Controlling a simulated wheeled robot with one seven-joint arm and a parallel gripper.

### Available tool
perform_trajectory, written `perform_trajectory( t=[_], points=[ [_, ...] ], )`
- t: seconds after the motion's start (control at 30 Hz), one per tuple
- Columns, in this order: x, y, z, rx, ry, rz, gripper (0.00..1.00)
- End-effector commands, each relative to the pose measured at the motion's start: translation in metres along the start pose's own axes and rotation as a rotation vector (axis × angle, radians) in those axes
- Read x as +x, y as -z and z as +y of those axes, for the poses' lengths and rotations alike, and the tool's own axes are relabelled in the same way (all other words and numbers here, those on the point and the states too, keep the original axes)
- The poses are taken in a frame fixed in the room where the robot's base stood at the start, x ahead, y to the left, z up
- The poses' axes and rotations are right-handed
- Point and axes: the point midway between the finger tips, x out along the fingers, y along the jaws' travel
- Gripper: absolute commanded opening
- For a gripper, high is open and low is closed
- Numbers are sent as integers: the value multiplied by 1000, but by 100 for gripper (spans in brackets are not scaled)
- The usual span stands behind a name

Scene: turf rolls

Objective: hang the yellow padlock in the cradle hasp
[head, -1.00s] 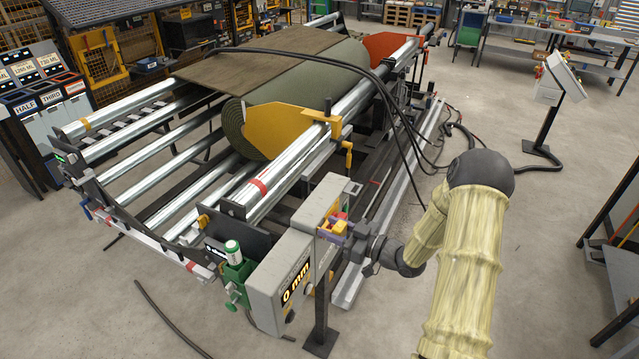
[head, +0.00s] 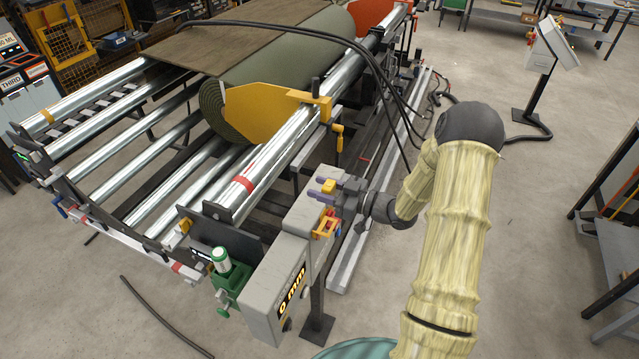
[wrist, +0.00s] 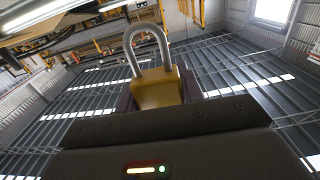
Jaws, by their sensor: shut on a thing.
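The yellow padlock (wrist: 158,90) stands between my gripper's fingers in the wrist view, its grey shackle pointing up in the picture, away from the palm. My gripper (head: 322,190) is shut on it. In the head view the purple fingers and a small yellow part of the padlock (head: 329,186) show above the grey readout box. An orange bracket (head: 325,225) with red and blue parts is at the box's right side, just below the fingers. It may be the hasp; I cannot tell surely. The padlock looks apart from it.
The grey box (head: 276,300) reads "0 mm" and stands on a dark post. The roller cradle (head: 150,170) with a turf roll (head: 285,70) and yellow end plate (head: 265,112) lies to the left. Black hoses (head: 385,90) arch behind my arm.

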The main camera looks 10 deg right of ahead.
Motion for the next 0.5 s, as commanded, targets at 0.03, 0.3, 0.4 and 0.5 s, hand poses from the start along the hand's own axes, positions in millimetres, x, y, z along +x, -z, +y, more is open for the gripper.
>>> perform_trajectory(
  t=[0.03,0.3,0.4,0.5],
  points=[
    [1,0,-1,0,3,0,13],
    [5,-1,-4,-1,11,-4,13],
    [3,-6,-3,1,8,-5,13],
    [2,-14,-2,0,5,-5,13]
  ],
)
